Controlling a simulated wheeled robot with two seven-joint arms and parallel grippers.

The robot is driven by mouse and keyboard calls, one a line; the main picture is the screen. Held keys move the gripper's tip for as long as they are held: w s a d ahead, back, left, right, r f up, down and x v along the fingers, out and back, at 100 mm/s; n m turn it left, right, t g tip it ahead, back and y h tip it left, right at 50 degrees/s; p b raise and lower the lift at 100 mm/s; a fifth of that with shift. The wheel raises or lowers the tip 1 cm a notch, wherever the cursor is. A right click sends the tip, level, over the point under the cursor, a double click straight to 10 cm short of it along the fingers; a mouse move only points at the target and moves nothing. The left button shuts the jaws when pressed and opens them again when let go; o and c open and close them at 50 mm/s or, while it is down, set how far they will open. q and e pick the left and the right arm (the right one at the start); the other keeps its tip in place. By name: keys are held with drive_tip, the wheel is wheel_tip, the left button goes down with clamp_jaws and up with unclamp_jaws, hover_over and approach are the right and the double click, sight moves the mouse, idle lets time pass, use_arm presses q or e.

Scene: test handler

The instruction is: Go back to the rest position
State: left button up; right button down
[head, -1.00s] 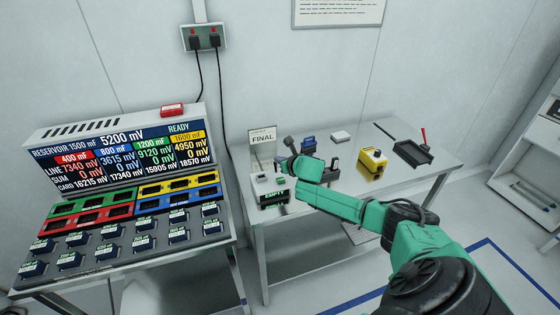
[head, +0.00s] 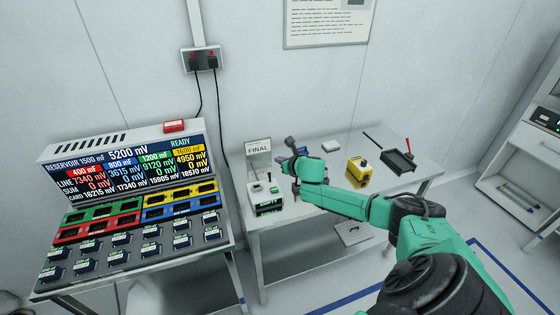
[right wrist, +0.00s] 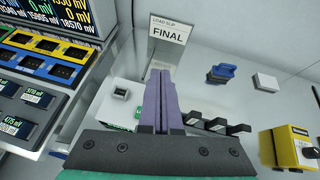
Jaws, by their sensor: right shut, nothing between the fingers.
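My right gripper (head: 283,165) is over the left part of the white side table (head: 305,208), behind and to the right of a small white box (head: 262,190). In the right wrist view, its two purple fingers (right wrist: 159,95) are shut together with nothing between them. They point toward the card marked FINAL (right wrist: 168,29), which also stands at the table's back left in the head view (head: 258,147). The fingers partly cover the white box in the wrist view. My left gripper is not in view.
A sloped console (head: 125,165) with a lit display and rows of modules stands at left. On the side table are a yellow box (head: 358,170), a blue item (head: 302,151), a white block (head: 330,146) and a dark tray (head: 398,161). A shelf unit (head: 530,180) stands at far right.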

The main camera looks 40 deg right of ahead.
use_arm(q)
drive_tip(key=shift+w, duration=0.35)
